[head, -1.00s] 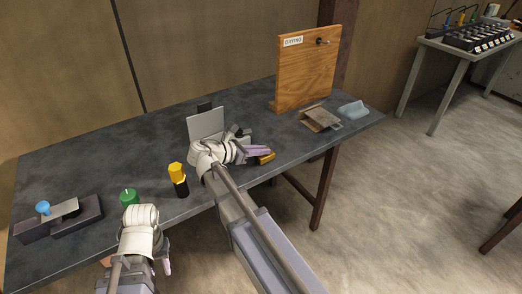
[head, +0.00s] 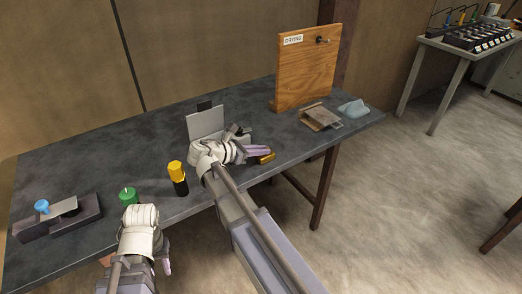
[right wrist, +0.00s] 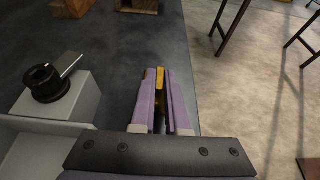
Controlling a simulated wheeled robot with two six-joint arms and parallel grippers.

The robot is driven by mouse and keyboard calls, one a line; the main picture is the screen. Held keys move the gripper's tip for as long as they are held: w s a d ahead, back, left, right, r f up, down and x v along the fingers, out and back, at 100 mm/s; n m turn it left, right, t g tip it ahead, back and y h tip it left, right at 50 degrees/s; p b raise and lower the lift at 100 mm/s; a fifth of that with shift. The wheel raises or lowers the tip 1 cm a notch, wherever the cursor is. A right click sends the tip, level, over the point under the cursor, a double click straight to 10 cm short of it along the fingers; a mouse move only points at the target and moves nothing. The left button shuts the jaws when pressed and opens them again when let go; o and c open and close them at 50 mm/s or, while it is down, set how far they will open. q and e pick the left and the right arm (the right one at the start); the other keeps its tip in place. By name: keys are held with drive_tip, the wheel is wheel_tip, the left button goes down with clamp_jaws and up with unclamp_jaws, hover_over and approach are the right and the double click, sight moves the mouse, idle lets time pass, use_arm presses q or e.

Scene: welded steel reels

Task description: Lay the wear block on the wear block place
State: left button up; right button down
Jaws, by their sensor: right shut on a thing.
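My right gripper (head: 258,150) is low over the front edge of the dark table. In the right wrist view its purple fingers (right wrist: 160,100) are closed around a narrow yellow-orange piece (right wrist: 160,77), which looks like the wear block. Its end (head: 267,158) shows past the fingers in the head view; most of it is hidden. My left gripper (head: 167,267) is at the front left, mostly hidden by its wrist, so its jaws cannot be judged. I cannot tell which spot is the wear block place.
An upright grey plate (head: 206,121), yellow-black bottle (head: 177,178), green-capped item (head: 128,196), blue-knobbed fixture (head: 85,214), wooden board (head: 305,70), brown holder (head: 320,118) and blue cloth (head: 354,109) stand around.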

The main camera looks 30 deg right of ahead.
drive_tip(key=c, duration=0.8)
unclamp_jaws()
drive_tip(key=shift+c, duration=0.2)
wheel_tip(320, 180, up, 6)
drive_tip(key=p, duration=0.6)
